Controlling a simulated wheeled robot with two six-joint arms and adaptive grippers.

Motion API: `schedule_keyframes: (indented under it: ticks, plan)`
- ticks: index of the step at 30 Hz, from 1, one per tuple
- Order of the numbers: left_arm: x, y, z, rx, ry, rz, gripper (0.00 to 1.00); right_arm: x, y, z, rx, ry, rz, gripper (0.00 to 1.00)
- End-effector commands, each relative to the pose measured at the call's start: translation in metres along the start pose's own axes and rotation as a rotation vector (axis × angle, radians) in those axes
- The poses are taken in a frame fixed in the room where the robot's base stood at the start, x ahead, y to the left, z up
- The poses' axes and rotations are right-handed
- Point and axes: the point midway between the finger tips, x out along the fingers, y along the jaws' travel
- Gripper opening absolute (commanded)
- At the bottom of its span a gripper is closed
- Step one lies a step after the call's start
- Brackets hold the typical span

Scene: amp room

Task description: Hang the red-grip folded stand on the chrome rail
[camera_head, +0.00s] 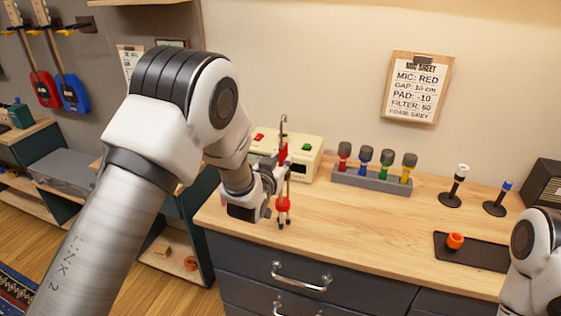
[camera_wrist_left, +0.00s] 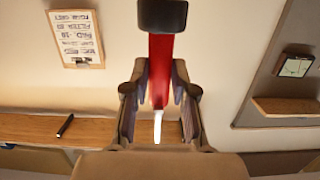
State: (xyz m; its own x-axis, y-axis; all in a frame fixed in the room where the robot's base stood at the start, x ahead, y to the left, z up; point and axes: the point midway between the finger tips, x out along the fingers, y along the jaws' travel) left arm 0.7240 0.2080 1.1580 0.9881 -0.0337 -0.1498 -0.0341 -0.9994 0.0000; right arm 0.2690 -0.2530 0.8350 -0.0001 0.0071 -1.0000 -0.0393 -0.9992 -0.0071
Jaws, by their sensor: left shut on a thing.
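The red-grip folded stand (camera_head: 284,205) is upright above the front left edge of the wooden counter, with a hook at its top and dark feet at its bottom. My left gripper (camera_head: 280,178) is shut on it around its upper part. In the left wrist view the red grip (camera_wrist_left: 160,70) stands between the two fingers of my left gripper (camera_wrist_left: 160,100). I cannot make out the chrome rail for certain; chrome handles (camera_head: 300,278) show on the dark drawers. My right arm shows at the lower right, but its gripper is out of view.
A cream box with red and green buttons (camera_head: 308,160) stands right behind the stand. A grey rack (camera_head: 370,180) holds several coloured microphones. The counter's middle (camera_head: 350,225) is clear.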

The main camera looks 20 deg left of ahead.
Motion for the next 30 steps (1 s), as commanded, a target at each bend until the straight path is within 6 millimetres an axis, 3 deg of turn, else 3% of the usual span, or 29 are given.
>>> schedule_keyframes:
  ticks: [30]
  plan:
    - [-0.007, 0.0, -0.049, 0.0, 0.003, 0.0, 0.0, -0.028, 0.0, 0.0, 0.0, 0.0, 0.0, 0.0]
